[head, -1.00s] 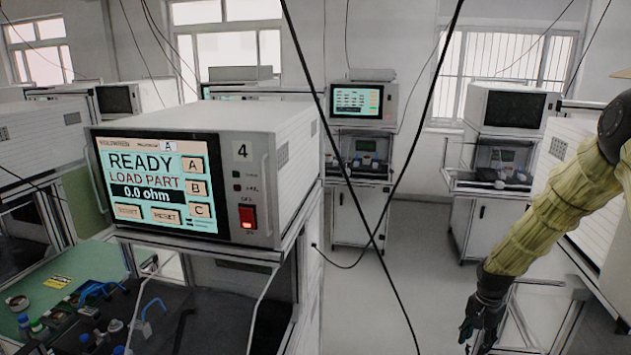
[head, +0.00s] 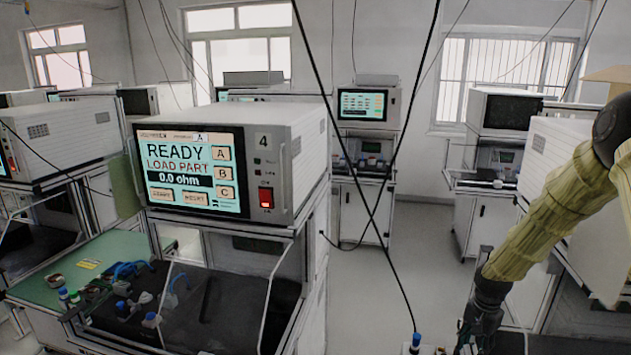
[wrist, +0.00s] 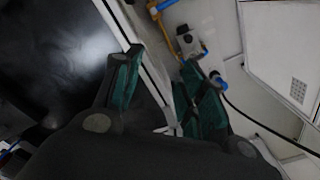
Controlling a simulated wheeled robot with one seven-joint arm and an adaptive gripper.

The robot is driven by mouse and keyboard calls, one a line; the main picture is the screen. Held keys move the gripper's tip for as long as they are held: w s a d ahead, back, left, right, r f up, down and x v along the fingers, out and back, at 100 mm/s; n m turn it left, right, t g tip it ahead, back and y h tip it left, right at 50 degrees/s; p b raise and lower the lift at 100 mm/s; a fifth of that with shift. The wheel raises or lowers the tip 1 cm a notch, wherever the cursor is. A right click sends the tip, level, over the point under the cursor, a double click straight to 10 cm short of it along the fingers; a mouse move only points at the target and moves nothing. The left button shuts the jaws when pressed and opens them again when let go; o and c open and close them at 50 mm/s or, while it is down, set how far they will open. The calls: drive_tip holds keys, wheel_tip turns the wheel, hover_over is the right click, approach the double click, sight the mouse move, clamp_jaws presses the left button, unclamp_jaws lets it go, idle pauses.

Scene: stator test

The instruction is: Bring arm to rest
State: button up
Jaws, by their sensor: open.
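My arm in its yellow-green sleeve (head: 540,225) comes in from the right edge of the head view and hangs down to the lower right. My gripper (head: 478,335) is at its low end, by the bottom edge of the picture. In the wrist view my gripper (wrist: 160,95) shows two green-padded fingers apart, with nothing between them. Its fingertips point toward a pale frame edge and the light floor beyond.
A tester (head: 235,165) marked 4 shows READY, LOAD PART and 0.0 ohm, above a dark bench (head: 215,305). A blue-capped fitting (head: 415,340) stands left of my gripper. Grey floor (head: 420,240) lies open in the middle. Black cables hang across the view.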

drive_tip(key=s+a+f+n, duration=0.5)
drive_tip(key=s+a+f, duration=0.7)
drive_tip(key=s+f, duration=0.5)
drive_tip(key=s+a+f+n, duration=0.2)
drive_tip(key=s+a+n, duration=0.15)
drive_tip(key=s, duration=0.85)
drive_tip(key=s+a+f+n, duration=0.2)
drive_tip(key=s+a, duration=0.3)
drive_tip(key=s, duration=0.8)
wheel_tip(320, 180, down, 13)
drive_tip(key=b, duration=1.2)
drive_tip(key=shift+w+d+r+b, duration=0.2)
drive_tip(key=shift+w+d+b, duration=0.05)
drive_tip(key=shift+w+b, duration=0.1)
